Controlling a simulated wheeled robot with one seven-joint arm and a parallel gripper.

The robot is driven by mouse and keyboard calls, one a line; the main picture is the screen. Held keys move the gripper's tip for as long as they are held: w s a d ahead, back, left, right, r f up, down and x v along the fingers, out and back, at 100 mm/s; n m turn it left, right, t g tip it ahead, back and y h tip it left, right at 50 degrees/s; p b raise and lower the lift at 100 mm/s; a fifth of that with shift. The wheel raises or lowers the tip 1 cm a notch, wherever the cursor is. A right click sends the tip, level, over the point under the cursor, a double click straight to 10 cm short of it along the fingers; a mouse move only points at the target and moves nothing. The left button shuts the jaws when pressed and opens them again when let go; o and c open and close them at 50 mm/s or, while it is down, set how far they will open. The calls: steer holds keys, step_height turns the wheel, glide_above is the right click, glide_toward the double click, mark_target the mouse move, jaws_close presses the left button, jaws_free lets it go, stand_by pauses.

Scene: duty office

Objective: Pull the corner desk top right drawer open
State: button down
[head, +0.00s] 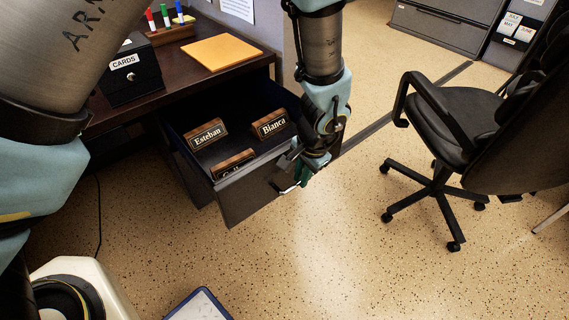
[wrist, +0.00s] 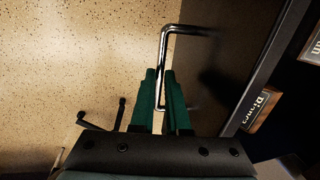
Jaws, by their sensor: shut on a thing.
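The top right drawer (head: 252,186) of the corner desk (head: 262,62) stands pulled well out, its inside in view. My gripper (head: 298,178) is at the drawer front. In the wrist view its green fingers (wrist: 162,100) are shut on the silver bar handle (wrist: 163,50), with one finger on each side of it. The drawer front (wrist: 222,75) lies to the right of the fingers there.
A black CARDS box (head: 129,75), an orange paper stack (head: 221,52) and a marker stand (head: 170,33) are on the desk. A black office chair (head: 450,130) stands at right. A blue-edged white item (head: 199,306) is at the bottom. Speckled floor before the drawer is clear.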

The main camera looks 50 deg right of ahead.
steer(key=shift+s+a, duration=0.15)
steer(key=shift+s, duration=0.9)
steer(key=shift+s+a, duration=0.15)
steer(key=shift+s, duration=0.85)
steer(key=c, duration=0.9)
jaws_free()
steer(key=shift+r, duration=0.1)
step_height(320, 180, up, 10)
steer(key=s, duration=0.2)
steer(key=shift+r, duration=0.25)
